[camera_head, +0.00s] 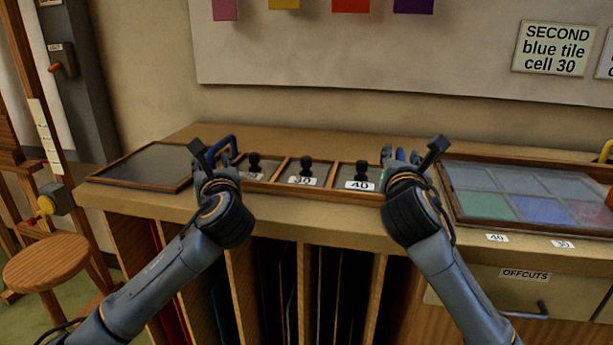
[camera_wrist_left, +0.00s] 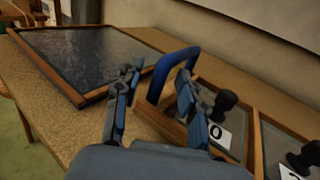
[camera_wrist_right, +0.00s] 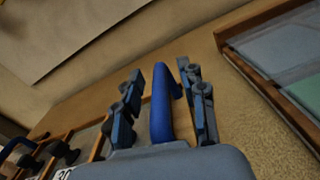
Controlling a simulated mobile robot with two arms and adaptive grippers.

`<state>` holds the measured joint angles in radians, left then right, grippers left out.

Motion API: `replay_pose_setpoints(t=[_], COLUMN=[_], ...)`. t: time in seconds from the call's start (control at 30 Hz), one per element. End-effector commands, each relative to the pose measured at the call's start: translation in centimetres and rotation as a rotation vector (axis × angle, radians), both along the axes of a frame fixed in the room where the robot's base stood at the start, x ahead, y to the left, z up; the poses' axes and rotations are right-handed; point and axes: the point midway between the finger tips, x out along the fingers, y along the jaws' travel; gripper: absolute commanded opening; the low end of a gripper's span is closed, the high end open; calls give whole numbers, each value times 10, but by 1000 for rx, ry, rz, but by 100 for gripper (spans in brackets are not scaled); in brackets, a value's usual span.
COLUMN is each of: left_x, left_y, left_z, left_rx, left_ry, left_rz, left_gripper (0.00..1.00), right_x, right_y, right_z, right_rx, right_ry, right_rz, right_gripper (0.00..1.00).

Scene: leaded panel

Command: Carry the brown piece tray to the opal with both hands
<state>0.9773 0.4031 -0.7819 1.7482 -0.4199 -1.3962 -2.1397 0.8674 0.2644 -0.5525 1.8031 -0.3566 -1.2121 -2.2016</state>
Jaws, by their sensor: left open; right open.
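The brown piece tray (camera_head: 268,187) lies on the wooden bench top, with black-knobbed pieces in its compartments and number cards, 30 and 40 readable. It has a blue handle at each end. My left gripper (camera_head: 209,165) is open at the left handle, which shows in the left wrist view (camera_wrist_left: 164,74) between and behind its fingers. My right gripper (camera_head: 412,165) is open at the right handle; the right wrist view shows that handle (camera_wrist_right: 160,108) between its fingers, with gaps visible. I cannot tell which thing is the opal.
A dark framed panel (camera_head: 146,166) lies left of the tray. A wood-framed panel of coloured glass cells (camera_head: 490,207) lies to the right, with little bench between. Upright slots (camera_head: 240,285) are below the bench top. A wall board (camera_head: 380,60) rises behind.

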Motion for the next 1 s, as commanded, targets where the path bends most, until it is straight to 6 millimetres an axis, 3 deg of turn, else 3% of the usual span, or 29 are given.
replay_pose_setpoints(t=[0.1,0.3,1.0], left_x=[0,0,-1], left_y=[0,0,0], left_z=[0,0,11], left_rx=[0,0,0], left_ry=[0,0,-10], left_rz=[0,0,0], left_gripper=[40,0,0], right_x=[0,0,-1], right_y=[0,0,0], right_z=[0,0,10], right_rx=[0,0,0], right_ry=[0,0,-6], right_rz=[0,0,0], right_gripper=[41,0,0])
